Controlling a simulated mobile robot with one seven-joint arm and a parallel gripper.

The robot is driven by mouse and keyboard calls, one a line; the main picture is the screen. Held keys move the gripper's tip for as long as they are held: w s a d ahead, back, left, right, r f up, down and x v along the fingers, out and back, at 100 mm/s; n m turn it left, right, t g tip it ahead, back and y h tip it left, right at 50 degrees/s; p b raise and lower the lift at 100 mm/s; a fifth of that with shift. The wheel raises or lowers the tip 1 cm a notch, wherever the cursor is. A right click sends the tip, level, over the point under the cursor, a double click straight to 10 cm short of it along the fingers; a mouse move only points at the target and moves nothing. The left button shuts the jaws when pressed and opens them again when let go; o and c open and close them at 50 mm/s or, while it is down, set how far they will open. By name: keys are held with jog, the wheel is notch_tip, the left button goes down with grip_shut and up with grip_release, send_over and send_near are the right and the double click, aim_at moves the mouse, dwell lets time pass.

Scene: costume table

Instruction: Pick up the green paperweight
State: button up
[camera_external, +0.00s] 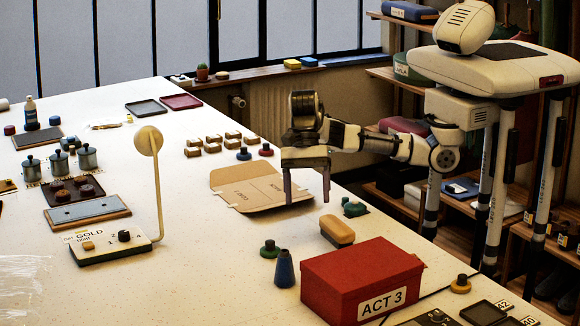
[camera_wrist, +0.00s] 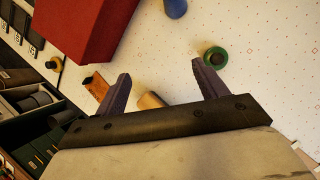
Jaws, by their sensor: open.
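The green paperweight (camera_external: 270,249) is a round green disc with a dark knob. It stands on the white table left of the red box, beside a blue cone (camera_external: 284,270). In the wrist view the green paperweight (camera_wrist: 215,58) shows just beyond the right fingertip, apart from it. My gripper (camera_external: 307,197) is open and empty, pointing down above the table near a flat cardboard piece (camera_external: 262,190). Its two fingers also show in the wrist view (camera_wrist: 160,73), with part of a tan block (camera_wrist: 151,100) visible between them.
A red box (camera_external: 350,285) labelled ACT 3 stands at the front right. A tan-topped block (camera_external: 337,231) and a dark green object (camera_external: 354,207) lie near the right edge. A stand with a tall round-topped post (camera_external: 157,190) rises at left. The table's middle front is clear.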

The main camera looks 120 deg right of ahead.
jog(key=w+d+f+t+h, duration=0.15)
jog(key=w+d, duration=0.25)
jog(key=d, duration=0.5)
send_over(270, 241)
jog(key=d, duration=0.1)
jog(key=shift+m+g, duration=0.25)
jog(key=shift+m, duration=0.15)
jog(key=f, duration=0.6)
jog(key=shift+s+f+p, duration=0.2)
jog(key=shift+s+p, duration=0.2)
jog(key=shift+s+d+f+p+x, duration=0.15)
jog(key=shift+p+x, duration=0.15)
jog(key=shift+x, duration=0.75)
jog(key=shift+s+d+p+x, duration=0.15)
jog(key=shift+p+x, duration=0.15)
jog(key=shift+x, duration=0.75)
jog(key=shift+s+d+f+p+x, duration=0.15)
jog(key=shift+p+x, duration=0.15)
jog(key=shift+x, duration=0.75)
jog(key=shift+a+r, duration=0.1)
jog(key=c, duration=1.2)
jog(key=shift+c, duration=0.3)
jog(key=shift+r, duration=0.15)
